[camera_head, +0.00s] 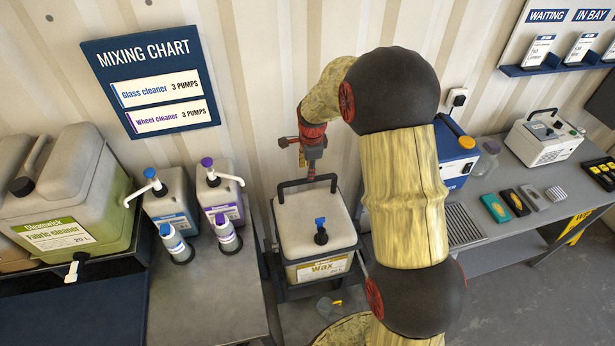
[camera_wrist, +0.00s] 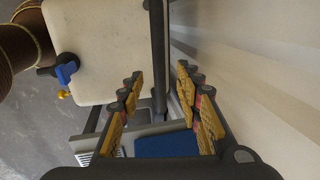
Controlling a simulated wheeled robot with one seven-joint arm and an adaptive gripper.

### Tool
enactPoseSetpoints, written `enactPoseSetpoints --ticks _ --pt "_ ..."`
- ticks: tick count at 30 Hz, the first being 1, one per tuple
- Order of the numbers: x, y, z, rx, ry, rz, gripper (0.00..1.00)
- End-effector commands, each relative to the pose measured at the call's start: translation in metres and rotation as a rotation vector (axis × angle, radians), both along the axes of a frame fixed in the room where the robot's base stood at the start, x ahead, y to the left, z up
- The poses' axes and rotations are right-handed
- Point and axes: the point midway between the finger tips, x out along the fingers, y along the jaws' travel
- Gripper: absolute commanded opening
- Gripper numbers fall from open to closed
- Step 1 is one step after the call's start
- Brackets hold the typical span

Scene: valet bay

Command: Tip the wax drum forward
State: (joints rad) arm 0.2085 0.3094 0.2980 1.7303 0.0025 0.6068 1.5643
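My red gripper (camera_head: 307,171) points down just above this bar, at the back of the drum. In the wrist view the drum (camera_wrist: 100,40) fills the upper left. My gripper (camera_wrist: 160,78) is open there, with the dark bar (camera_wrist: 157,50) showing between its two fingers. I cannot tell whether they touch it.
A counter (camera_head: 200,295) with pump bottles and a fabric cleaner drum (camera_head: 75,195) is on the left. A grey bench (camera_head: 510,180) is on the right. The corrugated wall (camera_head: 262,90) is close behind.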

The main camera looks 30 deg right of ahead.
Motion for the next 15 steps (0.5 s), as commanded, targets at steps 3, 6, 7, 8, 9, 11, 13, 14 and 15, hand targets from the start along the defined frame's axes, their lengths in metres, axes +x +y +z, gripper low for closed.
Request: enactPoseSetpoints --ticks 3,6,7,8,9,11,13,14,15 --pt "0.002 0.0 -0.02 0.001 0.005 0.001 0.35" --pt "0.005 -0.001 -0.035 0.0 0.004 0.002 0.35" --pt "0.006 -0.001 -0.039 0.0 0.004 0.002 0.35" --pt "0.007 -0.001 -0.043 0.0 0.004 0.002 0.35" --pt "0.008 -0.002 -0.047 0.0 0.003 0.002 0.35" --pt "0.009 -0.002 -0.052 0.0 0.003 0.002 0.35" --pt "0.01 -0.002 -0.057 0.0 0.002 0.002 0.35" --pt "0.011 -0.002 -0.058 0.0 0.002 0.002 0.35" --pt "0.011 -0.002 -0.059 0.0 0.001 0.002 0.35"
